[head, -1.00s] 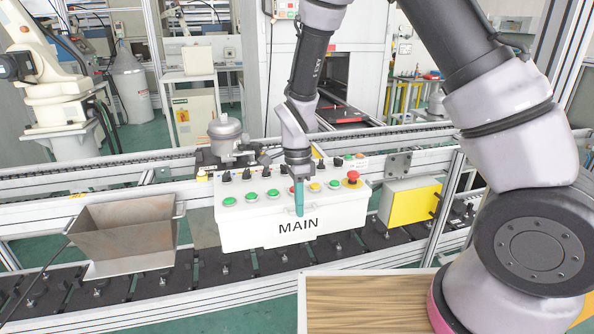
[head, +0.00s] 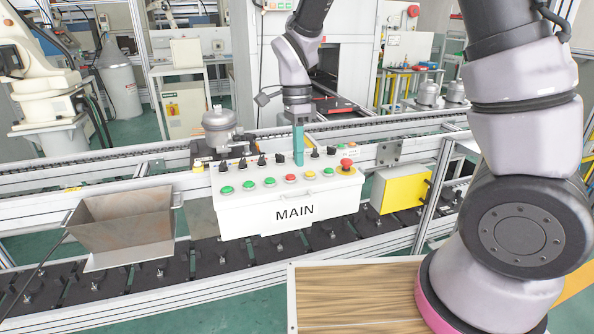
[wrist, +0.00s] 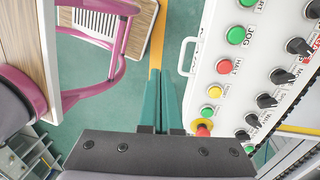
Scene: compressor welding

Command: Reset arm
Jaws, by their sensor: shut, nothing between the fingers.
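My gripper (head: 298,146) is shut and empty, its teal fingers pointing down just above the white control box labelled MAIN (head: 243,219). In the wrist view the shut teal fingers (wrist: 163,95) stand side by side over the green floor, left of the box's button panel (wrist: 222,89). The box carries green, red and yellow buttons, black knobs and a red emergency stop button (head: 347,164); the stop button also shows in the wrist view (wrist: 203,129). My arm comes in from the upper right.
A metal hopper bin (head: 120,222) is left of the box and a yellow-sided box (head: 407,188) right of it. A conveyor rail (head: 95,165) runs behind. A wood-topped table (head: 350,297) is in front. A grey compressor part (head: 220,128) stands behind the box.

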